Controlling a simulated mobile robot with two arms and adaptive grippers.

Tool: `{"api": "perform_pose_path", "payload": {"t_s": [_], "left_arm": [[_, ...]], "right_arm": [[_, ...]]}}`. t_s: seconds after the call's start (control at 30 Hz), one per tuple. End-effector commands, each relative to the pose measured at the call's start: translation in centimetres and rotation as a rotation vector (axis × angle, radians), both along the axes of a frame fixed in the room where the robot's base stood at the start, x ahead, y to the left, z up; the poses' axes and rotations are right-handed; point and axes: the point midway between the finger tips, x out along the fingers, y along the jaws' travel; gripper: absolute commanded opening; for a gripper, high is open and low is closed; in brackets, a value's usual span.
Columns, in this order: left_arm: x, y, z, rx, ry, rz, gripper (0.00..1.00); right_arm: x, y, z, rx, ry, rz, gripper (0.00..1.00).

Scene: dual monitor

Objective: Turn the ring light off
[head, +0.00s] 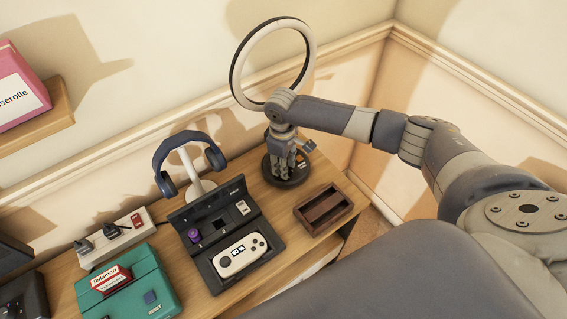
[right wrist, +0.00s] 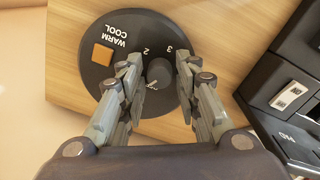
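The ring light (head: 308,45) stands at the back of the desk, its pale ring upright above a round black base (head: 274,178). I cannot tell for sure whether the ring is lit. In the right wrist view the base (right wrist: 98,75) shows a dark round knob (right wrist: 159,73), the numbers 2 and 3, and an orange button (right wrist: 102,55) beside the words WARM and COOL. My right gripper (head: 285,172) points down over the base. In the wrist view its fingertips (right wrist: 158,68) are apart, one on each side of the knob; contact is unclear. My left gripper is out of view.
A wooden tray (head: 342,217) stands right of the base. A black dock (head: 272,262) with a white handheld console (head: 240,255), a headphone stand (head: 200,187), a power strip (head: 117,240) and a teal console (head: 150,275) fill the desk to the left. Walls close the corner behind.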

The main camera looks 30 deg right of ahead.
Motion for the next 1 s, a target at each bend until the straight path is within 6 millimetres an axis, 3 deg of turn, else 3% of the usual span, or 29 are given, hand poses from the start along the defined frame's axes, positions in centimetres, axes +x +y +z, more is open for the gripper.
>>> {"api": "perform_pose_path", "payload": {"t_s": [0.03, 0.1, 0.47, 1.0], "left_arm": [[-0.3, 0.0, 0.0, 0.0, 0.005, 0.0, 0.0], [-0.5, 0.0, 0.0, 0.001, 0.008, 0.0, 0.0], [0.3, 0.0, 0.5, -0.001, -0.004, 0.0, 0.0], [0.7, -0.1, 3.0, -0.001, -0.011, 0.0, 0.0]], "right_arm": [[0.0, 0.0, 0.0, 0.0, 0.0, 0.0, 0.11], [0.0, 0.0, 0.0, 0.0, 0.0, 0.0, 0.0], [0.0, 0.0, 0.2, 0.001, 0.001, 0.036, 0.0], [0.0, 0.0, 0.2, 0.001, 0.001, 0.374, 0.0]]}}
